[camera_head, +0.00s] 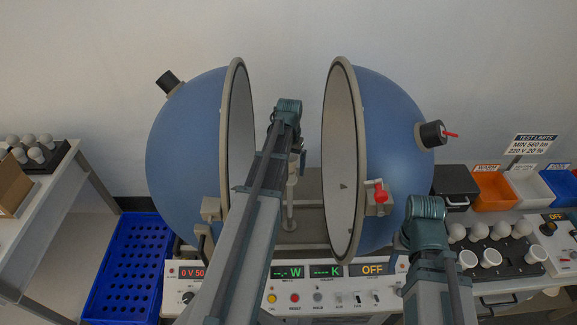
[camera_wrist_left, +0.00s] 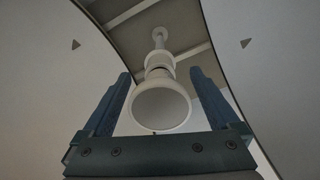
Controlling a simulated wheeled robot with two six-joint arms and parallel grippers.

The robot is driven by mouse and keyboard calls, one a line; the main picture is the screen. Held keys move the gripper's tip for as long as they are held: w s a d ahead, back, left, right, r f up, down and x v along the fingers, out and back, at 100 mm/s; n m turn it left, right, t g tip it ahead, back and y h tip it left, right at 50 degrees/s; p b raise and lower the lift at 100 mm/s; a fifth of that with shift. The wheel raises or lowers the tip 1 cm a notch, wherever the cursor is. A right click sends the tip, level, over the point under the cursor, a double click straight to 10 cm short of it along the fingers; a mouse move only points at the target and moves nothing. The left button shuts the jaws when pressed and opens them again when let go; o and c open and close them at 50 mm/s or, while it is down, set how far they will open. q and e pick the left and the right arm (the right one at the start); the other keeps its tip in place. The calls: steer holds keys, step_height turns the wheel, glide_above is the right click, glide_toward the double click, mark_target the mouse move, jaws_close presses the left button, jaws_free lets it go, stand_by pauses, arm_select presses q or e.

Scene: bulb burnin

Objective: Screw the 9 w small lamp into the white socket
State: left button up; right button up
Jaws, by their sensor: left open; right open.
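In the left wrist view, a white lamp (camera_wrist_left: 160,108) with a broad round face lies between the fingers of my open left gripper (camera_wrist_left: 160,95). Gaps show between the lamp and both fingers. Its narrow end lines up with the white socket (camera_wrist_left: 159,59) on a thin post; I cannot tell how deep it sits. In the head view, my left gripper (camera_head: 297,148) is between the two sphere halves, mostly hidden by my arm. My right gripper (camera_head: 426,222) is over the right front of the bench, its fingers hard to see. No wattage mark is readable on the lamp.
The blue sphere halves (camera_head: 187,145) (camera_head: 385,140) stand open around my left arm. A control panel (camera_head: 300,298) is in front. A lamp rack (camera_head: 510,262) and bins (camera_head: 495,192) stand right. A blue crate (camera_head: 127,312) and a side table with bulbs (camera_head: 62,152) are left.

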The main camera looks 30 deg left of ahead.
arm_select(q)
steer(key=n, duration=0.5)
steer(key=shift+w+d+n, duration=0.15)
steer(key=shift+n, duration=0.15)
steer(key=n, duration=0.5)
steer(key=shift+w+d, duration=0.1)
steer(key=shift+w, duration=0.05)
steer(key=n, duration=0.5)
steer(key=shift+w+d+n, duration=0.1)
steer(key=shift+w+n, duration=0.05)
steer(key=shift+n, duration=0.15)
steer(key=n, duration=0.4)
steer(key=shift+w+d, duration=0.1)
